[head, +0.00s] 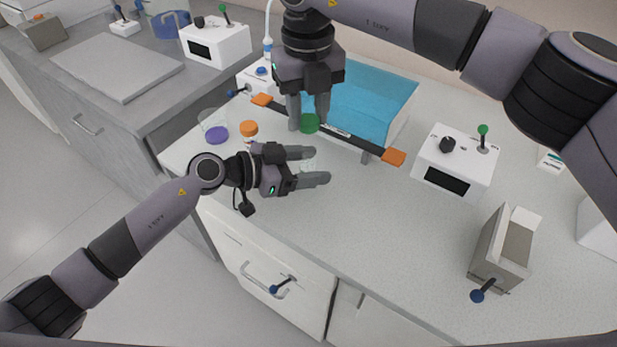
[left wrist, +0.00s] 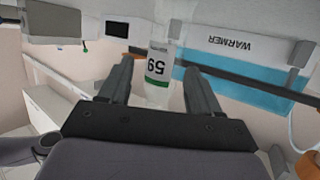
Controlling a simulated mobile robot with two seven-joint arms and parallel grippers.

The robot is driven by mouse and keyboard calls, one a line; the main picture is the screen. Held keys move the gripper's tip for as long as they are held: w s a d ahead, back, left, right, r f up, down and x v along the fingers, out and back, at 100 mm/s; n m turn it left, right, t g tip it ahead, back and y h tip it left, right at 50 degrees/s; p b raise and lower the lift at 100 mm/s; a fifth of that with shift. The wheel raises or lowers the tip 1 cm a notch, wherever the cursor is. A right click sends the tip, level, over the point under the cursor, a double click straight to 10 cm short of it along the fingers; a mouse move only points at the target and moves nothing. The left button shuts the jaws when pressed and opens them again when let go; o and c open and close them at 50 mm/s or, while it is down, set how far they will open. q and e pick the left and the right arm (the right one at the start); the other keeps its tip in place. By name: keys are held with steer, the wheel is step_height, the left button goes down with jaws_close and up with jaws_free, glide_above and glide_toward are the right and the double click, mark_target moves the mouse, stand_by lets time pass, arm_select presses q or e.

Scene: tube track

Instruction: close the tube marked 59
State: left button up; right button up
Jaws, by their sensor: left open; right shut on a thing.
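The tube marked 59 (left wrist: 158,70) shows in the left wrist view between my left gripper's fingers, with a white label and a green band. That picture is inverted, so its number reads upside down. In the head view the clear tube is faint and mostly hidden by my left gripper (head: 318,166), which is open around it; I cannot tell what supports it. My right gripper (head: 308,112) points down and is shut on a green cap (head: 310,124), just behind my left gripper in the head view.
A dark bar with orange ends (head: 394,157) runs before the blue-topped warmer (head: 375,98). An orange-capped tube (head: 249,128) and a purple cap (head: 217,134) are left of my grippers. A white control box (head: 455,160) and a grey holder (head: 500,250) stand right. The front-middle counter is clear.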

arm_select(q)
jaws_close()
arm_select(e)
glide_above(308, 155)
steer(key=shift+f, duration=2.5)
steer(key=shift+f, duration=0.9)
steer(key=shift+f, duration=0.45)
steer(key=shift+f, duration=0.2)
